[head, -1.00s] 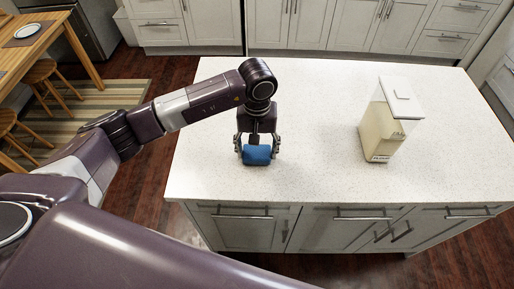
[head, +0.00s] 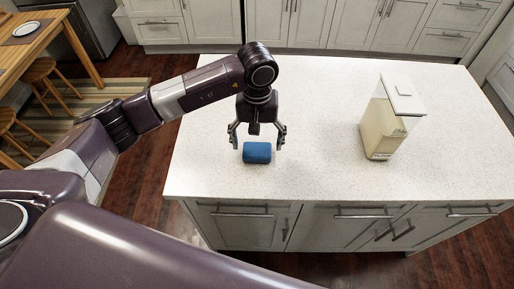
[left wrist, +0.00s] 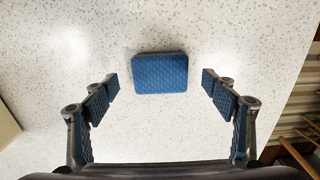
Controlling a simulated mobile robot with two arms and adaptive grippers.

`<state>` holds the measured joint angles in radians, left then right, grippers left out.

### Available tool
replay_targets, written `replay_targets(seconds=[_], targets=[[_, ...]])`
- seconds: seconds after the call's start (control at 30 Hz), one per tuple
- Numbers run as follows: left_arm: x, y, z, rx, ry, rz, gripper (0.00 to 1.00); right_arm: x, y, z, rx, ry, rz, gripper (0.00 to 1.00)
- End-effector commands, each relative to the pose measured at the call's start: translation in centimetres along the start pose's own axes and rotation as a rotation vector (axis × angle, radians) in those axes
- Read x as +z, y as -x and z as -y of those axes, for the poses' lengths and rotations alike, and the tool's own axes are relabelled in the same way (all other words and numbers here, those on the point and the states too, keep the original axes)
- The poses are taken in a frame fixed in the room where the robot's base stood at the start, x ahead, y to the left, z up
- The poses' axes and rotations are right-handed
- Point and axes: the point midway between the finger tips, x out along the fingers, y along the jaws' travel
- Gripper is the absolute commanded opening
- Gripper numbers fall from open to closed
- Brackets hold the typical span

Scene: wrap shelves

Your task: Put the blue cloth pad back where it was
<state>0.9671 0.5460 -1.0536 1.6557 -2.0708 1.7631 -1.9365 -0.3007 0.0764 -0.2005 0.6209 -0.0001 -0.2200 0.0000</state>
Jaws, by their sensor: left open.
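The blue cloth pad (head: 257,153) lies on the white speckled countertop (head: 320,180), near its front left part. It also shows in the left wrist view (left wrist: 160,73), lying flat with bare counter all around it. My left gripper (head: 257,142) is open above the pad in the head view. In the left wrist view its two blue-padded fingers (left wrist: 160,88) stand wide apart, one to each side of the pad, and neither touches it. My right gripper is not in view.
A clear container with a white lid (head: 390,125) and pale contents stands on the counter to the right. The counter's front edge is close below the pad. Cabinets (head: 330,25) line the back. A wooden table and stools (head: 50,70) stand at the far left.

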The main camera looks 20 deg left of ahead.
Motion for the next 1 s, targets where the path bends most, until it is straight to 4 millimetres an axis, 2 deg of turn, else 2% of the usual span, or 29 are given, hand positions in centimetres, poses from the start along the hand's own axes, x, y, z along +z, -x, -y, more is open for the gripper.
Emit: replay_targets(seconds=[0.03, 0.3, 0.5, 0.67, 1.0], targets=[[-0.2, 0.8, -0.1, 0.002, -0.002, -0.007, 0.78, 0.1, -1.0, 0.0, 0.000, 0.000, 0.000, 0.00], [-0.1, 6.4, 0.0, 0.001, 0.000, -0.005, 0.78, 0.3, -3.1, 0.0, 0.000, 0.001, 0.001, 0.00], [-0.1, 8.8, 0.0, 0.000, 0.000, -0.002, 0.78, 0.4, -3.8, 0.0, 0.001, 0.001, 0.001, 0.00], [0.0, 9.5, 0.0, -0.001, 0.000, 0.000, 0.78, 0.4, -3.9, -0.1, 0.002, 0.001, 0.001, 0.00], [0.0, 9.6, 0.0, -0.001, 0.000, 0.001, 0.78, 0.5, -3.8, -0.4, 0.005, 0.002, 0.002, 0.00]])
